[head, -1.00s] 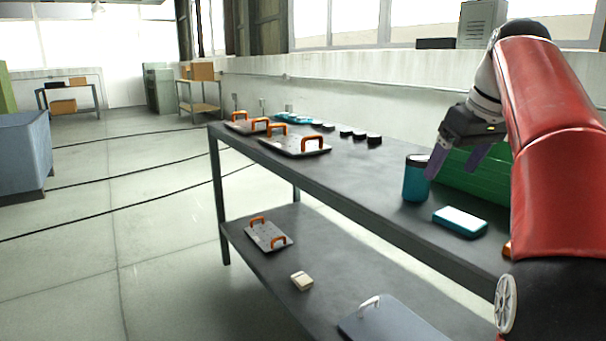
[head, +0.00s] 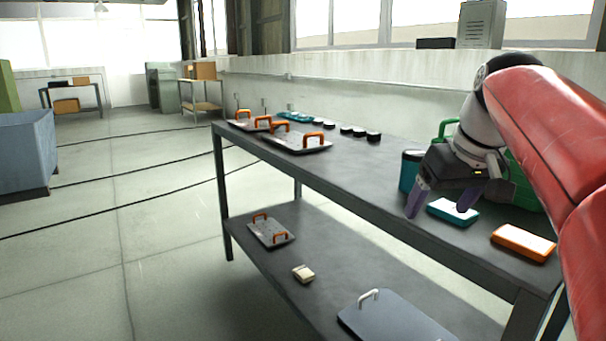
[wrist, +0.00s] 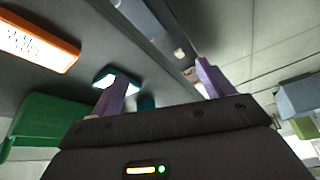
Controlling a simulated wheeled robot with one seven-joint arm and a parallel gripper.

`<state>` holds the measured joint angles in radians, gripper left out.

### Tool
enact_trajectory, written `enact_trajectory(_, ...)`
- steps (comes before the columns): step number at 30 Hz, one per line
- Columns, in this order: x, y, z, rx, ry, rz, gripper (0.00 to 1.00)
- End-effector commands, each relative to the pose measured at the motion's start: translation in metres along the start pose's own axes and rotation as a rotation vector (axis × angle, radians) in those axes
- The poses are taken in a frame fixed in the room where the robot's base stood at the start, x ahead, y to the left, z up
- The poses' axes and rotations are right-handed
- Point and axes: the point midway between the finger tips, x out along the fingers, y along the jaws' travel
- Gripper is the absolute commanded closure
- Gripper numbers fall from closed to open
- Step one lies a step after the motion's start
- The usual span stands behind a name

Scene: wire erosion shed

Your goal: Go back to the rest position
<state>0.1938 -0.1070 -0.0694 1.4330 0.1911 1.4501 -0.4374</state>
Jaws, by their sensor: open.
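My gripper (head: 440,205) is open, its two purple fingers spread apart with nothing between them. In the head view it hangs over the right part of the dark bench (head: 340,185), in front of a teal cylinder (head: 408,172) that it partly hides. A teal-edged flat block (head: 453,212) lies on the bench by the fingertips. In the wrist view the spread fingers (wrist: 160,85) show, with the teal block (wrist: 117,80) behind one of them. My red arm reaches in from the right.
An orange-edged block (head: 523,243) lies at the bench's right end. A green crate (wrist: 55,125) stands behind my gripper. Plates with orange handles (head: 297,143) and several black pucks (head: 346,130) sit farther along. The lower shelf (head: 330,300) holds plates. The floor at left is open.

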Motion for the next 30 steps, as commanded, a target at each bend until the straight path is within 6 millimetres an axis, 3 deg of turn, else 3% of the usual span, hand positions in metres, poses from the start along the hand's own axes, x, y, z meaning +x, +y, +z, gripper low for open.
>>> enact_trajectory(5, 0.027, -0.039, 0.063, 0.063, 0.018, 0.029, 0.20)
enact_trajectory(9, 0.060, -0.064, 0.122, 0.106, 0.037, 0.059, 0.20)
enact_trajectory(16, 0.113, -0.089, 0.205, 0.148, 0.070, 0.094, 0.20)
enact_trajectory(21, 0.131, -0.095, 0.231, 0.159, 0.081, 0.104, 0.20)
enact_trajectory(28, 0.134, -0.095, 0.234, 0.161, 0.080, 0.105, 0.20)
enact_trajectory(30, 0.134, -0.095, 0.234, 0.161, 0.080, 0.105, 0.29)
